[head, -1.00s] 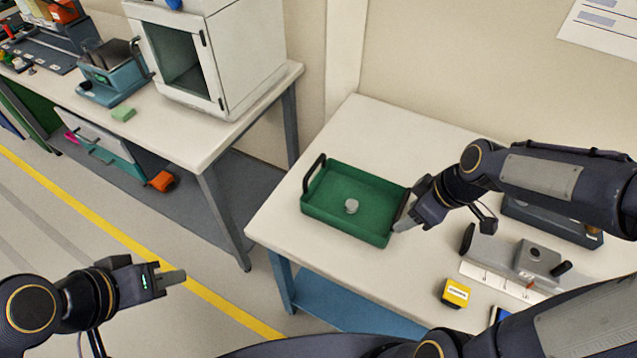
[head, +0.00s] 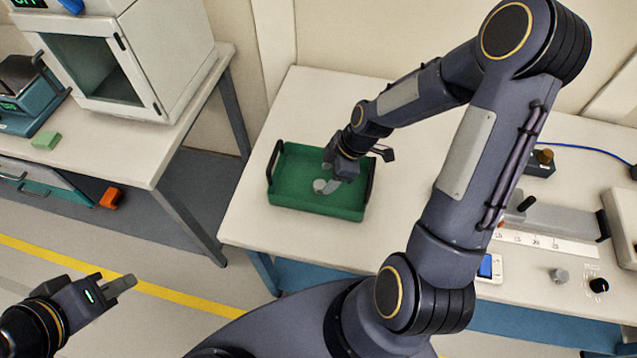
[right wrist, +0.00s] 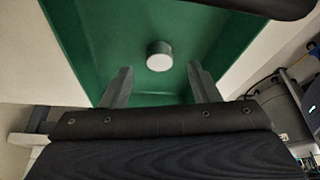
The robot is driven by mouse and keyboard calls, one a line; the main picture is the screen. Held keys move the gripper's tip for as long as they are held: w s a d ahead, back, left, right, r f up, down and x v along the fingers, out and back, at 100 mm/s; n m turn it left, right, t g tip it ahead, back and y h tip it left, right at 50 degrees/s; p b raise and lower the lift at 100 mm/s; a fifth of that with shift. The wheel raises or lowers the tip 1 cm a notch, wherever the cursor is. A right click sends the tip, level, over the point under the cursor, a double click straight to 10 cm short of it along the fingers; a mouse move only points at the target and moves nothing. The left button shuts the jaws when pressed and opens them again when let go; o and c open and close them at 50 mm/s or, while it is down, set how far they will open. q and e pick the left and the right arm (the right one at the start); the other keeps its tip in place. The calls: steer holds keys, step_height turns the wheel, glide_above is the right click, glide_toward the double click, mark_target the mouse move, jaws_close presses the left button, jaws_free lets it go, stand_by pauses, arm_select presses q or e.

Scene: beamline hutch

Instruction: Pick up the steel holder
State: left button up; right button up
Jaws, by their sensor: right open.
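The steel holder (head: 320,185) is a small grey cylinder standing in the green tray (head: 290,200) on the white table. In the right wrist view the holder (right wrist: 159,56) shows a pale round top and lies a little beyond the fingertips, centred between them. My right gripper (head: 330,186) reaches into the tray from above, open and empty, close beside the holder; it also shows open in the right wrist view (right wrist: 158,80). My left gripper (head: 122,286) hangs over the floor at the lower left, away from the tables; its finger gap cannot be made out.
The tray has black handles (head: 275,160) at its ends. A sample cabinet (head: 120,60) and green block (head: 46,141) are on the left bench. A phone-like device (head: 489,267), a grey knob (head: 559,275) and a ruled bench device (head: 560,215) are at right. The table's back left is clear.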

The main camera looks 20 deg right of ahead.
mark_target(322, 184)
steer(key=shift+p+x, duration=0.3)
steer(key=shift+x, duration=1.65)
steer(key=shift+c, duration=0.4)
steer(key=c, duration=1)
